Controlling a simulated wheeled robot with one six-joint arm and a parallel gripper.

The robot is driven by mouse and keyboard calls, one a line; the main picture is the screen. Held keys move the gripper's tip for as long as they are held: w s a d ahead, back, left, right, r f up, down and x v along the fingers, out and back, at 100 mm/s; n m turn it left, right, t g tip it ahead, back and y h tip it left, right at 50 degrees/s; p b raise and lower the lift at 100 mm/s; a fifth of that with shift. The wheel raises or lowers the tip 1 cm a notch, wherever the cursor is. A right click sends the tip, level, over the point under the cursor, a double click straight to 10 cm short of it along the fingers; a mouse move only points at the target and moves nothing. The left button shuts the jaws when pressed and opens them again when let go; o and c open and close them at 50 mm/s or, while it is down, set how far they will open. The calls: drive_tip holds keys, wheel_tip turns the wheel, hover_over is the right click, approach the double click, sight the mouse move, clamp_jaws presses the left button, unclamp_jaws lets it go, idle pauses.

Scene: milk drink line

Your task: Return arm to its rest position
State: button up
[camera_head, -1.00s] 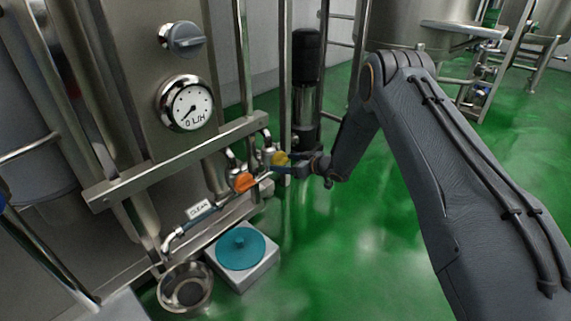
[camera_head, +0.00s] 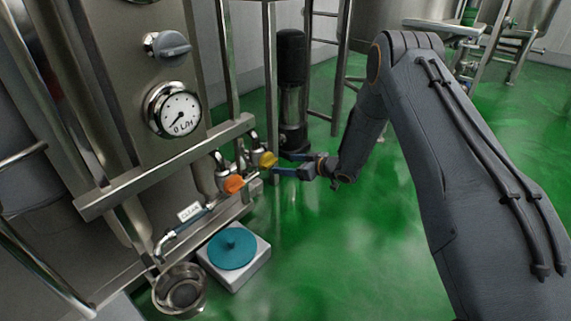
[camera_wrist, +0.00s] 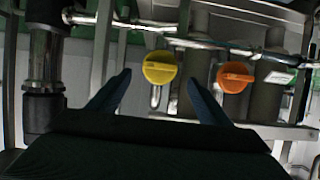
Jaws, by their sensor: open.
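My gripper (camera_head: 286,168) is at the end of my arm, to the right of the two valves in the head view. In the wrist view my gripper (camera_wrist: 158,95) shows two blue fingers spread apart with nothing between them. The yellow valve knob (camera_head: 267,160) lies just beyond the fingertips; it also shows in the wrist view (camera_wrist: 159,67), roughly between the tips and apart from them. The orange valve knob (camera_head: 233,184) is further left in the head view and shows to the right in the wrist view (camera_wrist: 235,77).
A round flow gauge (camera_head: 174,110) and a grey rotary knob (camera_head: 168,46) are on the steel panel. Below are a "CLEAN" label (camera_head: 189,212), a teal disc (camera_head: 232,248) on a white block and a steel bowl (camera_head: 180,290). The green floor (camera_head: 340,250) is open.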

drive_tip(key=s+a+r+m+h, duration=0.1)
drive_tip(key=s+a+r+h, duration=0.15)
drive_tip(key=s+r, duration=0.4)
drive_tip(key=s+a+r+m+h, duration=0.2)
drive_tip(key=s+r+h, duration=0.2)
drive_tip(key=r, duration=0.6)
drive_tip(key=s+d+r+g+h, duration=0.1)
drive_tip(key=s+r+g, duration=0.2)
drive_tip(key=s, duration=1.1)
drive_tip(key=s+d+r+m+g+h, duration=0.1)
drive_tip(key=s+r+g, duration=0.2)
drive_tip(key=s, duration=1.1)
drive_tip(key=s+d+r+g+h, duration=0.1)
drive_tip(key=s+d+r+g, duration=0.1)
drive_tip(key=s, duration=1.2)
drive_tip(key=d+r+m+p, duration=0.3)
drive_tip(key=d+r+p, duration=0.7)
drive_tip(key=r+p, duration=0.3)
drive_tip(key=d+r+m+h+p, duration=0.1)
drive_tip(key=d+r+m+p, duration=0.2)
drive_tip(key=d+r+p, duration=0.7)
wheel_tip(320, 180, up, 3)
drive_tip(key=p, duration=0.8)
drive_tip(key=shift+r+p, duration=0.2)
drive_tip(key=shift+p, duration=0.1)
